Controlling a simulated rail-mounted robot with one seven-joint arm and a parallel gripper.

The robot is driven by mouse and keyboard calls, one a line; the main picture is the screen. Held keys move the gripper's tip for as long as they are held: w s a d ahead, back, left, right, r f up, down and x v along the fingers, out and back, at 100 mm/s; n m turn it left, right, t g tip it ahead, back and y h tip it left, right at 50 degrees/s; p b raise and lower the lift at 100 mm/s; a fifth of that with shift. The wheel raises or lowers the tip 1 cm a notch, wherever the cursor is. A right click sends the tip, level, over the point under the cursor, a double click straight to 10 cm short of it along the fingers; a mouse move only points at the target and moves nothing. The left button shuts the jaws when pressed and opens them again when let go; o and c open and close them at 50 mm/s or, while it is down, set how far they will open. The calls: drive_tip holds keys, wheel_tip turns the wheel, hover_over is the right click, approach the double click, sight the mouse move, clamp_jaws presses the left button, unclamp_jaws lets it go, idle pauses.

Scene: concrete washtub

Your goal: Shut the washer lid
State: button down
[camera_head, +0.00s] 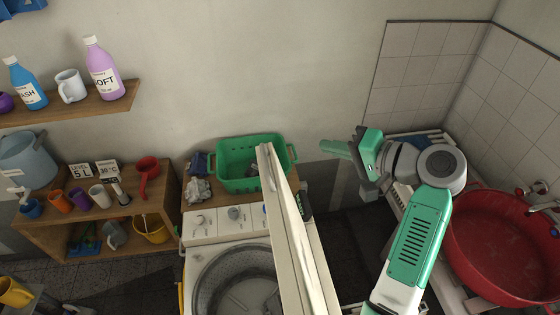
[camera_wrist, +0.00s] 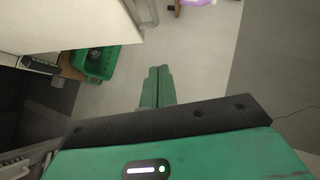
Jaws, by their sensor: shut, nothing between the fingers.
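The washer (camera_head: 200,228) stands at the lower middle of the head view, with its round drum opening (camera_head: 240,283) uncovered. Its lid (camera_head: 292,235) stands raised, seen nearly edge-on, along the right side of the opening. My gripper (camera_head: 328,146) is to the right of the lid's upper end, apart from it, with its fingers pointing left. In the wrist view the two green fingers (camera_wrist: 157,86) lie together with nothing between them. A pale panel at the upper left of the wrist view appears to be the lid (camera_wrist: 70,22).
A green basket (camera_head: 230,182) sits behind the washer controls, left of my gripper. A red tub (camera_head: 500,245) stands at the right below the tiled wall. A wooden shelf (camera_head: 75,108) with bottles and a low cabinet (camera_head: 165,205) are at the left.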

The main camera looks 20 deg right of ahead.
drive_tip(key=x, duration=0.4)
drive_tip(key=a+p+x, duration=0.1)
drive_tip(key=x, duration=0.3)
drive_tip(key=s+a+p+x, duration=0.1)
drive_tip(key=x, duration=0.3)
drive_tip(key=shift+f, duration=0.35)
drive_tip(key=shift+w+a+f, duration=0.15)
drive_tip(key=shift+a+f, duration=0.1)
drive_tip(key=shift+a, duration=0.15)
